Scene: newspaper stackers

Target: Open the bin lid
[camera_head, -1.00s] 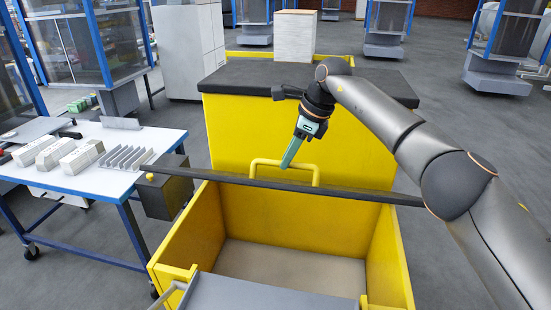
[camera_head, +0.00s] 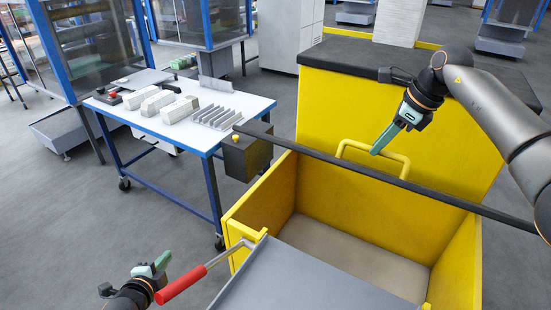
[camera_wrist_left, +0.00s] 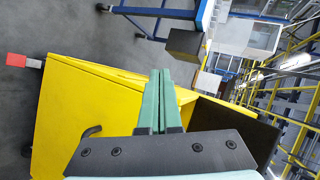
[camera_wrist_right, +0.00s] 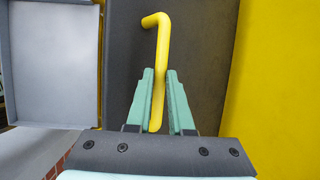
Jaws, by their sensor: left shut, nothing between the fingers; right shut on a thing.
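The yellow bin (camera_head: 300,190) stands open at the top in the head view, with its pale floor showing. A long dark bar, likely the lid seen nearly edge-on (camera_head: 290,150), runs across it and bears a yellow loop handle (camera_head: 395,160). My right gripper (camera_head: 377,149) is shut on this handle; in the right wrist view the fingers (camera_wrist_right: 158,82) straddle the yellow handle (camera_wrist_right: 157,35) against a dark panel. My left gripper (camera_head: 164,259) is shut and empty at the lower left, outside the bin; its closed fingers show in the left wrist view (camera_wrist_left: 160,75).
A red grip (camera_head: 181,286) on a grey rod lies close to my left gripper, beside a grey panel (camera_head: 300,285) at the bin's front. A white table (camera_head: 150,125) with several grey-white parts stands left. A yellow cabinet (camera_head: 350,100) stands behind. Floor at lower left is clear.

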